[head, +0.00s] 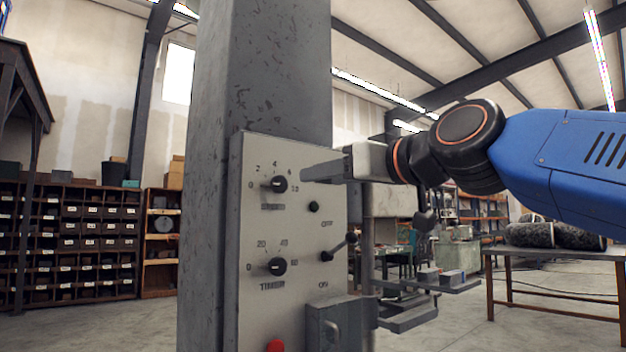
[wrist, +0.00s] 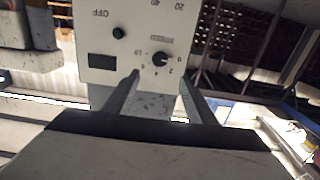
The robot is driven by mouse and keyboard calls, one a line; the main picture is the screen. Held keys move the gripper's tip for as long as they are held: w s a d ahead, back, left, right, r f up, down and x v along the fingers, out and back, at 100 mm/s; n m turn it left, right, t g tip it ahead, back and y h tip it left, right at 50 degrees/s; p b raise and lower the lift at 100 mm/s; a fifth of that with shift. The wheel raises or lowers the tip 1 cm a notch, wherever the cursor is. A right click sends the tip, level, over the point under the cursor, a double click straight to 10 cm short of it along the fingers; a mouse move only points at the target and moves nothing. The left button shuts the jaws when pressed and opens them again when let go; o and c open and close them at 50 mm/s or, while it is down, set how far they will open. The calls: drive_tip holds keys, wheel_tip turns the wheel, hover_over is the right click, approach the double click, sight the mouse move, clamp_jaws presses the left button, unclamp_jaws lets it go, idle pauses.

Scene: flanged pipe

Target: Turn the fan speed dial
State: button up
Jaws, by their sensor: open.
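The upper dial (head: 279,184) is a black round knob on the pale control panel, with numbers around it from 0 at the left. Its label is too small to read. The lower dial (head: 277,266) is labelled TIMER. In the wrist view the upper dial (wrist: 160,58) appears upside down, its white mark towards the 0. My gripper (head: 304,173) is open just right of the upper dial, in front of the panel. In the wrist view the gripper fingers (wrist: 160,78) lie to either side below the dial in the picture, with nothing between them. I see no contact with the dial.
The panel (head: 252,228) is mounted on a grey column (head: 280,60). A grey box (head: 340,325) juts out at lower right.

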drive_tip(key=shift+v, duration=1.15)
drive_tip(key=shift+f, duration=0.1)
drive_tip(key=d+f+m+g+h, duration=0.1)
drive_tip(key=d+f+h, duration=0.1)
drive_tip(key=f, duration=0.7)
drive_tip(key=d+f+m+g+h, duration=0.1)
drive_tip(key=d+f, duration=0.2)
drive_tip(key=f, duration=0.6)
drive_tip(key=s+d+f+m+g+h, duration=0.1)
drive_tip(key=s+d+f, duration=0.4)
drive_tip(key=f, duration=0.8)
drive_tip(key=s+d+f+m+g+h, duration=0.2)
drive_tip(key=s+d+f+g+h, duration=0.1)
drive_tip(key=f, duration=1.1)
drive_tip(key=s+d+f+m+g+h, duration=0.2)
drive_tip(key=s+d+f, duration=0.5)
drive_tip(key=f, duration=0.6)
drive_tip(key=shift+s+f+g+h, duration=0.25)
drive_tip(key=shift+s+g+h, duration=0.2)
drive_tip(key=shift+g, duration=0.65)
